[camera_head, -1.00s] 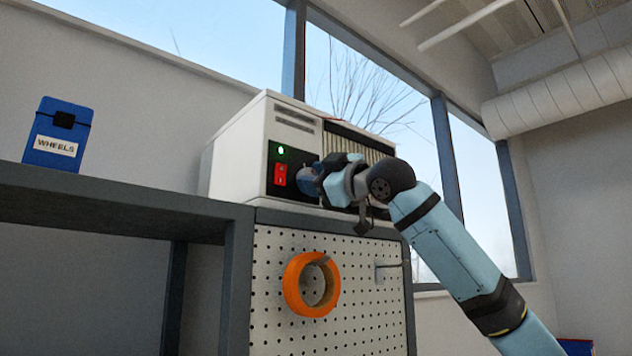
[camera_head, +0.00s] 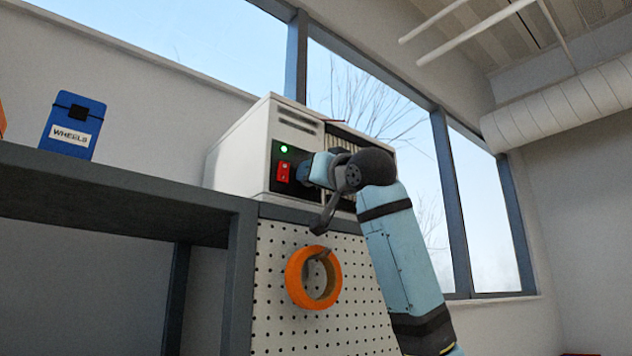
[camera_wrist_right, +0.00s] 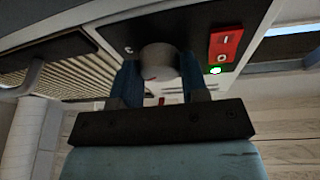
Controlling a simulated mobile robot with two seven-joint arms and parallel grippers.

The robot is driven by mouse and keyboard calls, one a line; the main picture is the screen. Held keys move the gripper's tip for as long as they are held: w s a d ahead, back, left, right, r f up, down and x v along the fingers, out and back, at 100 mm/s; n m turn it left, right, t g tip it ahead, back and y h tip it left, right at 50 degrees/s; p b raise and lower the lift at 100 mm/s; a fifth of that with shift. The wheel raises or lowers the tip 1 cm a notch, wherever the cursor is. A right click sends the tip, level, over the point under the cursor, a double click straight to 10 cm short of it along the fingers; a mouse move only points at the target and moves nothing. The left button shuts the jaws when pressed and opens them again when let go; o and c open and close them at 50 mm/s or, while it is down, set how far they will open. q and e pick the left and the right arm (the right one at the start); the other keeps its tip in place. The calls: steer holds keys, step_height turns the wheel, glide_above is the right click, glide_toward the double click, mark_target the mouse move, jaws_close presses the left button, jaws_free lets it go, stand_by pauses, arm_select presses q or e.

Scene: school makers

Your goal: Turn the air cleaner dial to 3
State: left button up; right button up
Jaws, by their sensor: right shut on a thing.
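The air cleaner (camera_head: 240,155) is a white box on top of the shelf unit, with a dark control panel (camera_wrist_right: 195,25), a lit green light (camera_head: 284,149) and a red switch (camera_head: 284,171). In the right wrist view the red switch (camera_wrist_right: 225,42) and green light (camera_wrist_right: 215,70) also show. The grey round dial (camera_wrist_right: 158,60) sits between the fingers of my right gripper (camera_wrist_right: 160,75), which is shut on it. A small red mark shows on the dial; its numbers cannot be read. In the head view my right gripper (camera_head: 305,170) hides the dial. My left gripper is not in view.
A blue box labelled WHEELS (camera_head: 72,126) stands on the dark shelf (camera_head: 120,185) at left. An orange tape roll (camera_head: 296,278) hangs on the white pegboard (camera_head: 345,310) below the air cleaner. Windows are behind.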

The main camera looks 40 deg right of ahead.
steer(key=shift+a+r+m+g+h+b, duration=0.15)
steer(key=shift+m+g+h, duration=0.4)
steer(key=shift+m, duration=1.8)
steer(key=shift+r+m+g+h+b, duration=0.15)
steer(key=shift+m+g+h, duration=0.4)
steer(key=shift+m, duration=1.75)
steer(key=shift+a+r+m+g+h+b, duration=0.25)
steer(key=shift+m+h, duration=0.55)
steer(key=shift+m, duration=1.55)
steer(key=shift+d+f, duration=0.2)
steer(key=o, duration=0.9)
steer(key=shift+f, duration=0.1)
steer(key=shift+r+b+v, duration=0.2)
steer(key=shift+b+v, duration=1.45)
steer(key=shift+v, duration=5.3)
